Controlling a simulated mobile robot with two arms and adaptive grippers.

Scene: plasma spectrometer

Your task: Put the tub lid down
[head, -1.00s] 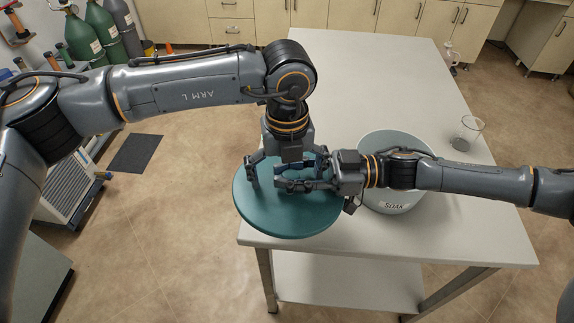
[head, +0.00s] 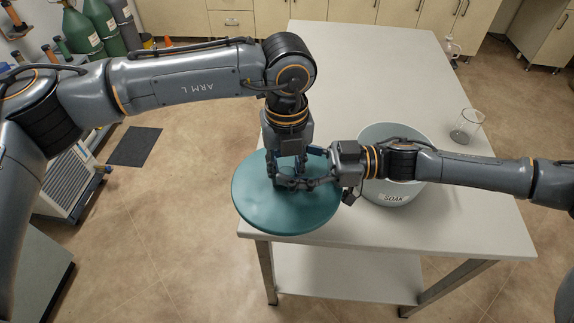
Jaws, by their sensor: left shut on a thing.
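The tub lid (head: 262,212) is a round teal disc at the table's front left corner, sticking out past the table's left edge. I cannot tell whether it touches the table. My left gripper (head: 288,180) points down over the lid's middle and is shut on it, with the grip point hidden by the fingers. My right gripper (head: 308,175) comes in from the right, its fingers overlapping the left fingers just above the lid; I cannot tell whether they grip anything. The grey-white tub (head: 393,199), marked SOAK, stands right of the lid, partly behind my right arm.
The pale table (head: 350,70) is clear toward the back. Gas cylinders (head: 85,30) stand at the back left, and cabinets (head: 390,12) line the back wall.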

